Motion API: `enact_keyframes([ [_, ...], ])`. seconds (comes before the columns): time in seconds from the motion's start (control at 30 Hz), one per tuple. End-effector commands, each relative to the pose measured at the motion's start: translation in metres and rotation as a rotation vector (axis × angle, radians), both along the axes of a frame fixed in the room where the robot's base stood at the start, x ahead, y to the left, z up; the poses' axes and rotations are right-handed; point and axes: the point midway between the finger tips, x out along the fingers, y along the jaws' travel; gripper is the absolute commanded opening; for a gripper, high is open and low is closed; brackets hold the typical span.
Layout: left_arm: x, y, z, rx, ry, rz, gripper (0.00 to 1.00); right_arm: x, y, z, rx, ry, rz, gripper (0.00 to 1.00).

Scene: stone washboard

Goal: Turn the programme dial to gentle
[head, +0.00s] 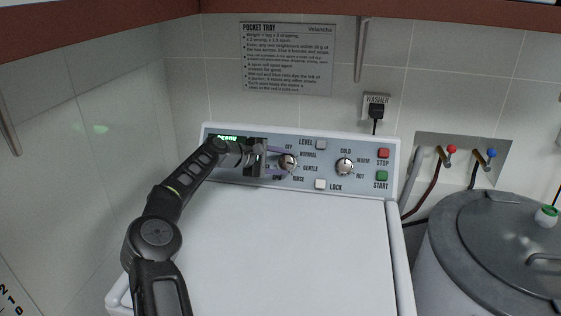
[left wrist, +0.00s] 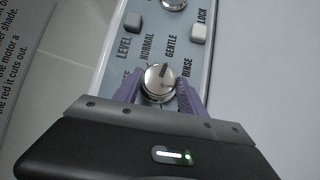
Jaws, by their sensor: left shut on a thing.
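The programme dial (head: 288,162) is a round silver knob on the washer's control panel, with OFF, NORMAL, GENTLE, RINSE and SPIN printed around it. My left gripper (head: 279,160) reaches it from the left, its purple fingers shut on the knob from both sides. In the left wrist view the dial (left wrist: 159,84) sits between the two fingertips, and its dark pointer line points up and slightly right, roughly toward the GENTLE label (left wrist: 171,46). Its exact alignment is hard to tell. My right gripper is not in view.
A second knob (head: 344,166) marked COLD, WARM and HOT is to the right. LEVEL (head: 321,145) and LOCK (head: 320,184) buttons, red STOP (head: 383,153) and green START (head: 381,176) are nearby. The white washer lid (head: 300,250) is clear. A grey drum (head: 490,235) stands at right.

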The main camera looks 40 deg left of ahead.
Motion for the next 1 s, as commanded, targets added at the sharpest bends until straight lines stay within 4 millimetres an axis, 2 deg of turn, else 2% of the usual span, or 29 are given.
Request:
enact_keyframes([
  [0.07, 0.0, 0.002, 0.001, 0.004, -0.004, 0.005, 0.08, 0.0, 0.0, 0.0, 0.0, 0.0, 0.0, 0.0],
  [0.1, 0.0, 0.002, 0.001, 0.004, -0.004, 0.005, 0.49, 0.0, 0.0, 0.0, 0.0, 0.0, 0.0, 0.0],
  [0.37, 0.0, 0.001, 0.001, 0.001, -0.002, 0.003, 0.7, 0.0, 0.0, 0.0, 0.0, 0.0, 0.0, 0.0],
  [0.73, -0.005, 0.002, 0.002, 0.001, -0.001, 0.002, 0.7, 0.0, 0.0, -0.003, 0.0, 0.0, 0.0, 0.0],
  [1.0, -0.04, 0.012, 0.018, 0.004, 0.0, 0.005, 0.7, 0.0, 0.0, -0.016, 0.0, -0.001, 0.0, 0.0],
])
